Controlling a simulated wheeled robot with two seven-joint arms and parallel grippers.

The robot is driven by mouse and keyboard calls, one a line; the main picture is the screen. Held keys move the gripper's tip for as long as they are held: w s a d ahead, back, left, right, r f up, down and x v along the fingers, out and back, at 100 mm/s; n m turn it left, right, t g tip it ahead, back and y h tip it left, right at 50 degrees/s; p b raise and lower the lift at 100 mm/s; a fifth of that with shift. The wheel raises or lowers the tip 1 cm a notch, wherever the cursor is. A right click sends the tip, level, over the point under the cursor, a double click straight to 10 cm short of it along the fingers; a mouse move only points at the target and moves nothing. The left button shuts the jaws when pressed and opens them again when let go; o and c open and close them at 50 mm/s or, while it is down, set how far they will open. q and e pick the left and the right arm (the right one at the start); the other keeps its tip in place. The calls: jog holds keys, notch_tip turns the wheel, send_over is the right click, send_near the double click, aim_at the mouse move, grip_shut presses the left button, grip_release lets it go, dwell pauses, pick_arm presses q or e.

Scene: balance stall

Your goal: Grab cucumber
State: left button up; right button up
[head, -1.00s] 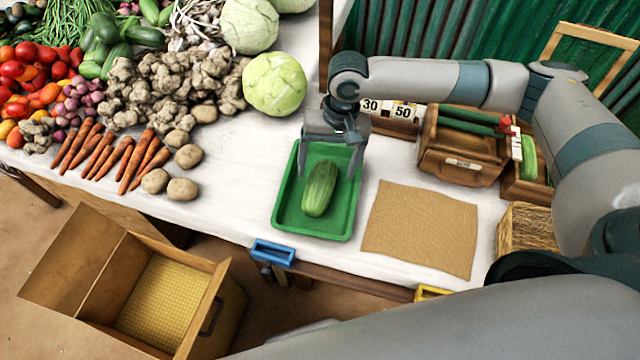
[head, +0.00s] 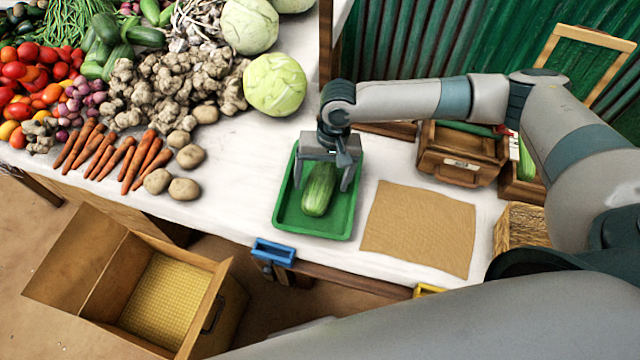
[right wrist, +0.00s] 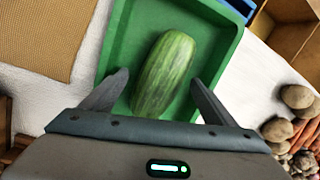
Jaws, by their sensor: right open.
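A green striped cucumber (head: 319,190) lies in a green tray (head: 286,222) on the white table. My right gripper (head: 322,187) is over the tray, its two fingers on either side of the cucumber's far part. In the right wrist view the cucumber (right wrist: 165,72) lies between the open fingers (right wrist: 157,80), with a gap on each side. The gripper's palm hides the cucumber's far end in the head view. My left gripper is not in view.
A brown cloth (head: 420,228) lies right of the tray, with a wooden box (head: 460,155) behind it. Cabbages (head: 274,85), potatoes (head: 184,189) and carrots (head: 106,158) lie to the left. An open cardboard box (head: 215,312) stands below the table's front edge.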

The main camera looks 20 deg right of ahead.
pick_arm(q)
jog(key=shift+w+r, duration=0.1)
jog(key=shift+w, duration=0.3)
pick_arm(e)
jog(key=c, duration=1.4)
